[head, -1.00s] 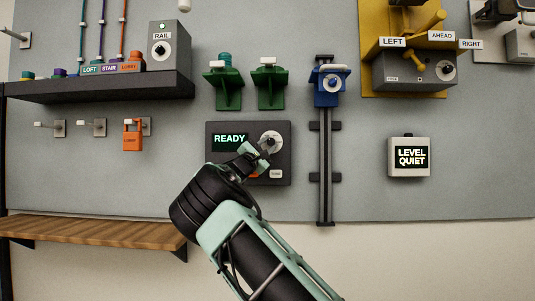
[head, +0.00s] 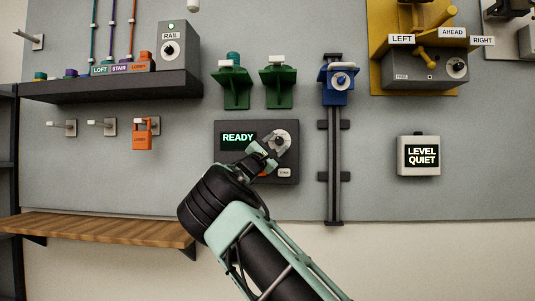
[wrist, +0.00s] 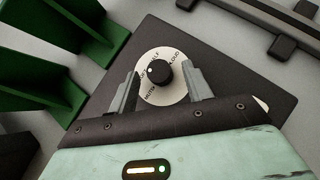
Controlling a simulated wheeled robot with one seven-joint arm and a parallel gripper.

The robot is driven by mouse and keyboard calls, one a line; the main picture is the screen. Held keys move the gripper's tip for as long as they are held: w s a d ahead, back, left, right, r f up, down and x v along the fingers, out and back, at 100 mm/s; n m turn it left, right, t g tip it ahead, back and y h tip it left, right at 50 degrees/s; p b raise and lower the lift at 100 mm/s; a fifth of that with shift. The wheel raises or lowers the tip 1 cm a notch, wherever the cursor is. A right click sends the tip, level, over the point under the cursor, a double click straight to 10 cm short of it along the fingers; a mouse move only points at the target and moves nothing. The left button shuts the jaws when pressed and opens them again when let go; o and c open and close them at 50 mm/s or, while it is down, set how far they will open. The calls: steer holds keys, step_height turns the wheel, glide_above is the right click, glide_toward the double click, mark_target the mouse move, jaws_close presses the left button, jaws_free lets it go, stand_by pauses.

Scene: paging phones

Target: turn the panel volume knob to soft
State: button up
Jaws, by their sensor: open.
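The dark panel (head: 230,165) hangs on the grey wall board, with a lit READY display (head: 238,138). Its volume knob (wrist: 159,73) is a black round knob with a white dot, on a pale round dial (wrist: 181,93) in the wrist view. LOUD is readable on the dial's right; the other words are partly legible. The dot sits at the knob's upper left. My gripper (wrist: 161,92) is open, with one finger on each side of the knob and a gap to it on both sides. In the head view my gripper (head: 268,151) partly covers the dial.
A LEVEL QUIET display box (head: 419,156) is on the right. A blue slider (head: 338,88) on a dark vertical rail stands right of the panel. Two green brackets (head: 279,88) are above it. A wooden shelf (head: 95,229) is at lower left.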

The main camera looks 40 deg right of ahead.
steer(key=b+v, duration=0.2)
steer(key=v, duration=1.5)
steer(key=shift+f, duration=0.15)
steer(key=shift+w, duration=0.1)
